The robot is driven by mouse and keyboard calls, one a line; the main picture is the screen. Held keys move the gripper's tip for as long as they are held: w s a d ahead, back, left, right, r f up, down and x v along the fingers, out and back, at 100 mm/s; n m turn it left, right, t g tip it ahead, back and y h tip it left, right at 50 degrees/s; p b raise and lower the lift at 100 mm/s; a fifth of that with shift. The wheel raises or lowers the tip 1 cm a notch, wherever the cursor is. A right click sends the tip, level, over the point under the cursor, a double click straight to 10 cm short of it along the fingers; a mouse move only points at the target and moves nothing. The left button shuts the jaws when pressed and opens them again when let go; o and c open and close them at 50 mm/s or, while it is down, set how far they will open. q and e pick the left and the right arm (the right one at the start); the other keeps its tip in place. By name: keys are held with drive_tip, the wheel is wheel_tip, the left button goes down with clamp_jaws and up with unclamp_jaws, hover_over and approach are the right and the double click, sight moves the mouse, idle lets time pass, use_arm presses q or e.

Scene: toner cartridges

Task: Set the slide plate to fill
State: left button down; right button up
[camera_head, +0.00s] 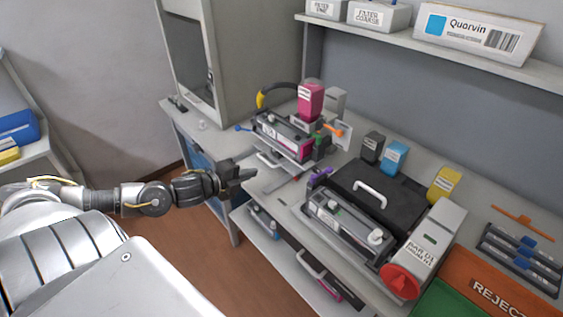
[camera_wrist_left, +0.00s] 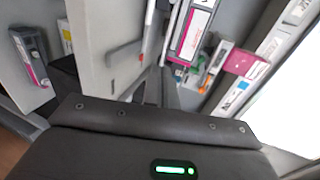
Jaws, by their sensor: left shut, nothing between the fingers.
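A light grey plate with a U-shaped handle, which looks like the slide plate (camera_head: 280,181), sticks out at the bench's front edge below the magenta filling station. The left wrist view shows a light grey panel (camera_wrist_left: 103,45) with a bar handle (camera_wrist_left: 125,54) up close. A toner cartridge (camera_head: 285,138) lies in the station, with a magenta bottle (camera_head: 310,101) upright above it. I cannot read any position marking on the plate. My left gripper (camera_head: 254,172) is shut and empty, just left of the plate; contact cannot be told. My right gripper is out of view.
A second cartridge (camera_head: 345,220) lies by a black case (camera_head: 375,196) on the right. Black, blue and yellow bottles stand behind. A lower shelf (camera_head: 285,262) holds more cartridges. Floor is clear in front.

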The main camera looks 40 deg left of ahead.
use_arm(q)
drive_tip(key=p, duration=0.3)
approach(279, 152)
drive_tip(key=w+d, duration=0.1)
drive_tip(key=d, duration=0.1)
drive_tip(key=w+d+f, duration=0.1)
drive_tip(key=w+d, duration=0.1)
drive_tip(key=w+d+f, duration=0.1)
drive_tip(key=w+d, duration=0.1)
drive_tip(key=shift+d, duration=0.2)
